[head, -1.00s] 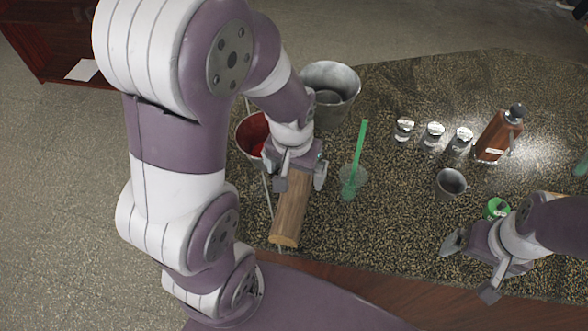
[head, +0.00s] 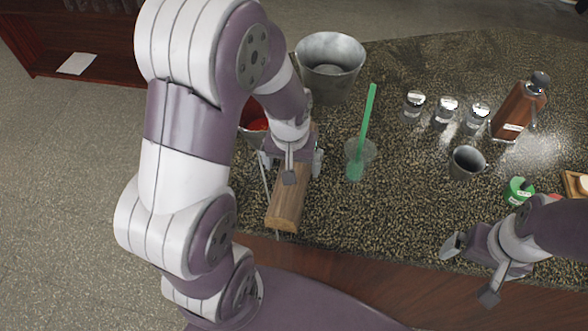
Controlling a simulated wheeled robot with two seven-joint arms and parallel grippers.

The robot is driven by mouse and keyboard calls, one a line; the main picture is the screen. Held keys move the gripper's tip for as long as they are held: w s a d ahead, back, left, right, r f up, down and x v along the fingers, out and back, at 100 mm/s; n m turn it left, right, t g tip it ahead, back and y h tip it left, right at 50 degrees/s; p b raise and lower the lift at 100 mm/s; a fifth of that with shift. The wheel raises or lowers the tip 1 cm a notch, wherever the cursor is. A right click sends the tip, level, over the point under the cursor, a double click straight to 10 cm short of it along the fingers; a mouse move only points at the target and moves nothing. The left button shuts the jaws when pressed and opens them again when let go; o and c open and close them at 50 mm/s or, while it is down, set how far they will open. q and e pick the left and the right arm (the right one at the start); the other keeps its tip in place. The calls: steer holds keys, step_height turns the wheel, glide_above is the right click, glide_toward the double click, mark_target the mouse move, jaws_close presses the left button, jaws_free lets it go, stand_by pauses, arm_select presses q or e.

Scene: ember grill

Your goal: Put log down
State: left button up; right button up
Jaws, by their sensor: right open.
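The brown wooden log (head: 288,207) lies lengthwise at the left end of the speckled counter (head: 400,200), near its front edge. My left gripper (head: 291,168) is over the log's far part, with finger parts showing on both sides of it. The wrist hides the log's far end, and I cannot tell whether the fingers grip the wood or whether the log rests fully on the surface. My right gripper (head: 470,270) is open and empty at the counter's front edge, lower right.
A red-lined bucket (head: 253,124) is partly hidden behind my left arm. A metal bucket (head: 330,68) stands behind. A clear cup (head: 360,153) with a green utensil (head: 367,122) is right of the log.

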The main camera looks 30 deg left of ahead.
mark_target(294, 164)
arm_select(q)
steer(key=f, duration=0.1)
steer(key=w+f, duration=0.1)
steer(key=f, duration=0.1)
steer(key=shift+f, duration=0.25)
steer(key=shift+s, duration=0.1)
steer(key=c, duration=1.4)
steer(key=shift+r, duration=0.1)
steer(key=c, duration=0.4)
steer(key=shift+c, duration=0.2)
